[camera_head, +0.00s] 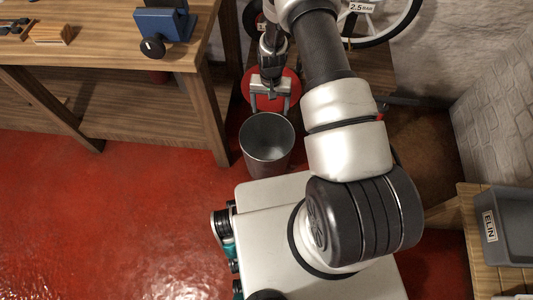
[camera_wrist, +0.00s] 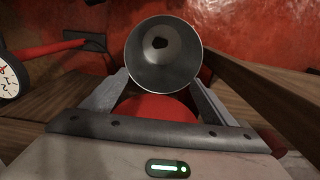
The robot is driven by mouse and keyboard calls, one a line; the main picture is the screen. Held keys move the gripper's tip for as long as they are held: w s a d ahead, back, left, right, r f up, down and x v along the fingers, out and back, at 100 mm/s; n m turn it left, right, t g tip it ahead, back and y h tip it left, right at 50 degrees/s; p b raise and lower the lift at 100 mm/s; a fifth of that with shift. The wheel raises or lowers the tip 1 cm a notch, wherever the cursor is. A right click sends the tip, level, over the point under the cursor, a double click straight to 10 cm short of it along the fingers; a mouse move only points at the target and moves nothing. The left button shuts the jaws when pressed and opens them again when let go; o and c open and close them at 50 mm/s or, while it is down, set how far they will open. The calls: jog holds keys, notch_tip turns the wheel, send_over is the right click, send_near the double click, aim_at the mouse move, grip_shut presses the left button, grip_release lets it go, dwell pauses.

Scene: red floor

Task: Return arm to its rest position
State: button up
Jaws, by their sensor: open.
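My gripper (camera_head: 270,100) points down from the end of my arm, just above and behind the metal bucket (camera_head: 266,165) in the head view. In the wrist view my gripper (camera_wrist: 160,76) has its two fingers spread wide, with nothing held between them. The bucket (camera_wrist: 148,70) shows just beyond the fingertips, its opening facing the camera. A small dark object (camera_wrist: 160,43) lies at the bottom of the bucket. My arm reaches up and away from my base and bends over toward the bucket.
A wooden workbench (camera_head: 120,80) with a blue vise (camera_head: 163,24) stands left of the bucket. A red round object (camera_head: 262,101) is behind my gripper. A wheel (camera_head: 405,20) is at the back right. A grey bin (camera_head: 508,240) sits on wood at right. Red floor (camera_head: 110,220) is clear at left.

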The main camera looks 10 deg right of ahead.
jog(key=shift+r, duration=1.05)
jog(key=shift+r, duration=0.1)
